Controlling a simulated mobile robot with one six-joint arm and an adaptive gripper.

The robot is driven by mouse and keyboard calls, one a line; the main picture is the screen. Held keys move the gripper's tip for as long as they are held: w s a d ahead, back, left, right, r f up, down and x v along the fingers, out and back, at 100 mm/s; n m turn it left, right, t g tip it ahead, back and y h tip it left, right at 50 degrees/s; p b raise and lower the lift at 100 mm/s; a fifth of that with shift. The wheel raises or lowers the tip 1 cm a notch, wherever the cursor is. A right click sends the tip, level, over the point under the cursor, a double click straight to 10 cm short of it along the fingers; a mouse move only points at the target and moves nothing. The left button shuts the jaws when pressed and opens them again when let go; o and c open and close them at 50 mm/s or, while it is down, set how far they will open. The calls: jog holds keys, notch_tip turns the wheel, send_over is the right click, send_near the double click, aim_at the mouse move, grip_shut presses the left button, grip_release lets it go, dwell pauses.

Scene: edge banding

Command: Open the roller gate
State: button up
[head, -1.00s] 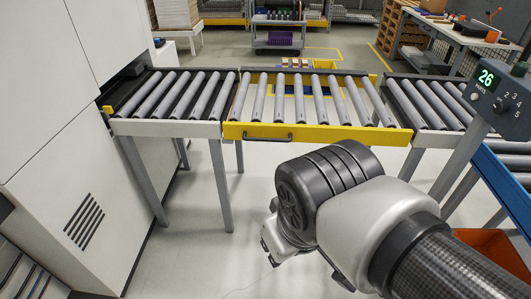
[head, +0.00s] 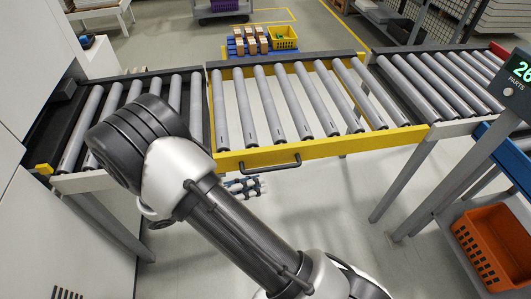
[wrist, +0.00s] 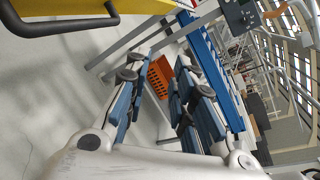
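The roller gate (head: 350,146) is the yellow-framed conveyor section with grey rollers in the middle of the head view. It lies level between the two fixed roller sections. Its dark bar handle (head: 270,165) is on the near yellow face; the handle also shows at the top left of the wrist view (wrist: 72,23). My gripper (wrist: 158,78) has its two blue-padded fingers apart with nothing between them. In the head view, part of the gripper (head: 247,187) shows just below the handle, apart from it as far as I can tell; my arm hides the rest.
Fixed roller sections lie left (head: 128,95) and right (head: 425,85) of the gate. A white machine stands at the left. A control post (head: 510,85) and an orange bin (head: 492,245) are at the right. Floor in front of the gate's right half is clear.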

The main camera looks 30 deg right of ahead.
jog(key=w+a+f+n+t+h+p, duration=0.15)
jog(key=a+f+n+t, duration=0.25)
jog(key=f+n+t, duration=0.7)
jog(key=n+g+b, duration=0.2)
jog(key=n+b, duration=0.1)
send_near(274, 167)
jog(key=x, duration=0.6)
jog(key=f+x, duration=0.1)
jog(key=x, duration=0.3)
jog(key=shift+w, duration=0.1)
jog(key=shift+t, duration=0.4)
grip_shut()
